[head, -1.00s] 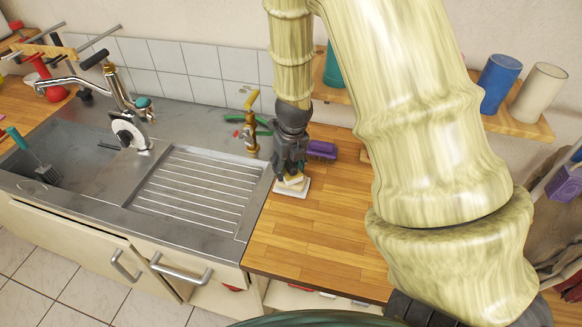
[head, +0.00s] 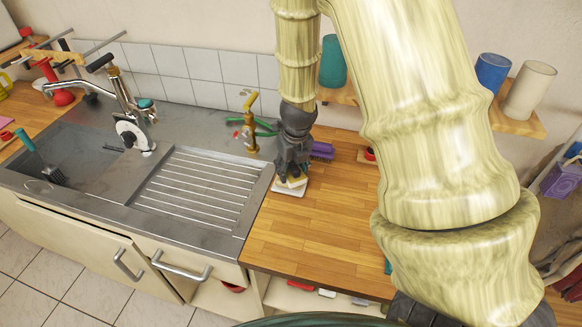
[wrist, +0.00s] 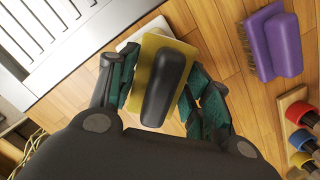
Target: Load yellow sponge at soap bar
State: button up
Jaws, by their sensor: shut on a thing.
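My gripper (head: 292,175) points down at the left end of the wooden counter, beside the sink's drainboard. It is shut on the yellow sponge (wrist: 150,65), a yellow block with a black grip on top, with one finger on each side. The sponge also shows between the fingertips in the head view (head: 296,182). A flat white piece (head: 288,191) lies on the counter under the sponge, and its corner shows in the wrist view (wrist: 131,38). I cannot tell whether it is the soap bar or a dish. Whether the sponge touches it is hidden.
A purple brush (wrist: 277,44) lies right of my gripper. A wooden block (wrist: 292,98) with coloured pieces stands further right. The counter's front part (head: 300,235) is clear. A shelf with cups (head: 527,90) hangs behind.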

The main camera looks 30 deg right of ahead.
jog(key=shift+w+a+f, duration=0.1)
jog(key=shift+w+f, duration=0.35)
jog(key=shift+w, duration=0.1)
jog(key=shift+s+r, duration=0.1)
jog(key=shift+s, duration=0.25)
jog(key=shift+w, duration=0.2)
jog(key=shift+s, duration=0.15)
jog(key=shift+f+p, duration=0.3)
jog(key=shift+p, duration=0.15)
dwell(2.8)
jog(key=shift+r, duration=0.15)
